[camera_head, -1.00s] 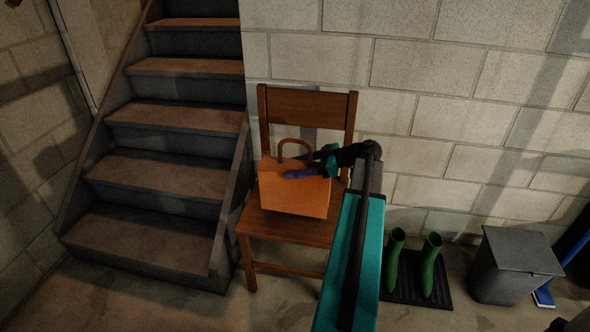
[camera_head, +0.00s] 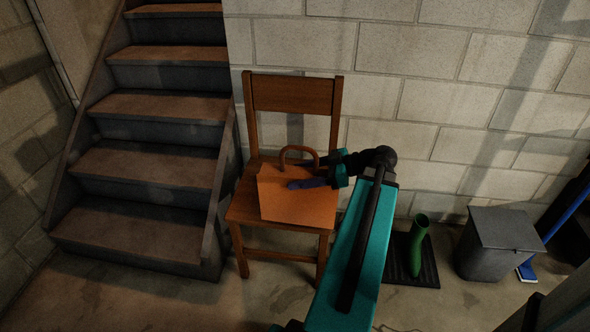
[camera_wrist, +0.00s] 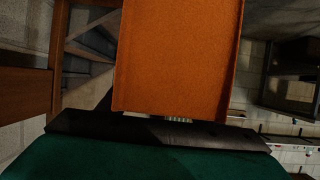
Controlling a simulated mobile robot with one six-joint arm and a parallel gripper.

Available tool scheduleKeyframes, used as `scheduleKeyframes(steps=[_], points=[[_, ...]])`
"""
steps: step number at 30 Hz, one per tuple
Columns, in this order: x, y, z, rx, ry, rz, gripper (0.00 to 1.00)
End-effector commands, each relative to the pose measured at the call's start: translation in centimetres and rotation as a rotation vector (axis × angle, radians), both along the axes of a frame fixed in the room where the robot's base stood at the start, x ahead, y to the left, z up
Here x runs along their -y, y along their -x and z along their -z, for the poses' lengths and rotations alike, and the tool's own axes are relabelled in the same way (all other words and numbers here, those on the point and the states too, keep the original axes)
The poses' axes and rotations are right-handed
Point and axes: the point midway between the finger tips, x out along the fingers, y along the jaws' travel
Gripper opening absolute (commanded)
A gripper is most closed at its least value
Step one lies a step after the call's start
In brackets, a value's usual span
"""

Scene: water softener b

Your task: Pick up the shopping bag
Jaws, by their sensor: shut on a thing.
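The orange shopping bag (camera_head: 298,203) with its brown loop handle (camera_head: 299,153) appears over the front of the wooden chair's seat (camera_head: 246,207) in the head view. My gripper (camera_head: 304,183) comes from the right and is shut on the bag, with one dark blue finger across its upper front face. I cannot tell whether the bag's bottom touches the seat. In the wrist view, the bag (camera_wrist: 180,55) fills the middle, just beyond the dark gripper edge.
The chair's backrest (camera_head: 293,96) stands before a block wall (camera_head: 420,85). Stairs (camera_head: 150,160) rise at the left. To the right are a green boot (camera_head: 417,245) on a dark mat (camera_head: 430,270), a grey bin (camera_head: 497,245) and a blue broom (camera_head: 527,270). Some floor in front is clear.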

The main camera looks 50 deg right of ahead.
Motion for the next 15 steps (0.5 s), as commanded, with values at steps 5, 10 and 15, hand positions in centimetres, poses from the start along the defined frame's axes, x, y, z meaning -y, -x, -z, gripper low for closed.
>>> scheduleKeyframes(steps=[5, 10, 15], points=[[-0.58, 1.08, -0.19, 0.001, 0.000, 0.001, 0.12], [-0.70, 1.36, -0.21, 0.001, 0.000, 0.000, 0.12], [-0.69, 1.35, -0.21, 0.001, 0.000, 0.000, 0.12]])
